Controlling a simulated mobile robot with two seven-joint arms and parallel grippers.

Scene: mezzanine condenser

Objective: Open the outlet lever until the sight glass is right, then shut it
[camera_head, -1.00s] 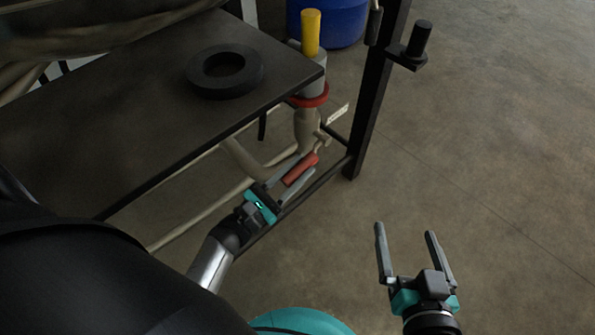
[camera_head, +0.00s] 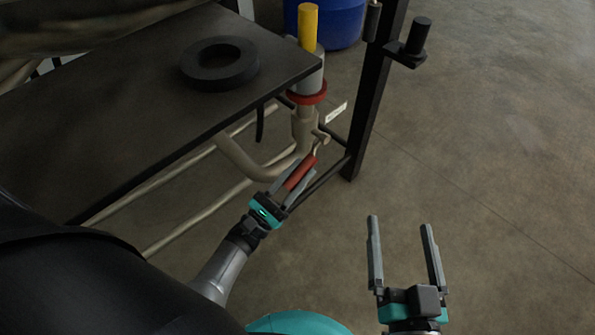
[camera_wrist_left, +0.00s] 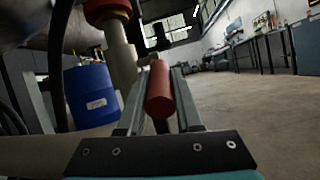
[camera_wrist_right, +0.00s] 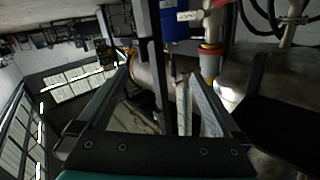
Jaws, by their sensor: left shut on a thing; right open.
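The red-gripped outlet lever (camera_head: 299,172) sits below the pipe valve (camera_head: 304,128), under the shelf's right corner. My left gripper (camera_head: 295,180) is shut on the red lever grip; in the left wrist view the red grip (camera_wrist_left: 159,90) stands between the two fingers. A grey cylinder (camera_head: 311,75) with a red ring (camera_head: 308,93) and a yellow top (camera_head: 308,27) stands above the valve; I cannot tell whether it is the sight glass, and no level is readable. My right gripper (camera_head: 405,255) is open and empty over the floor at right.
A dark shelf (camera_head: 110,110) carries a black ring (camera_head: 219,64). A dark upright post (camera_head: 372,100) with a bracket (camera_head: 408,52) stands right of the valve. A blue drum (camera_head: 335,25) is behind. The floor (camera_head: 490,150) at right is clear.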

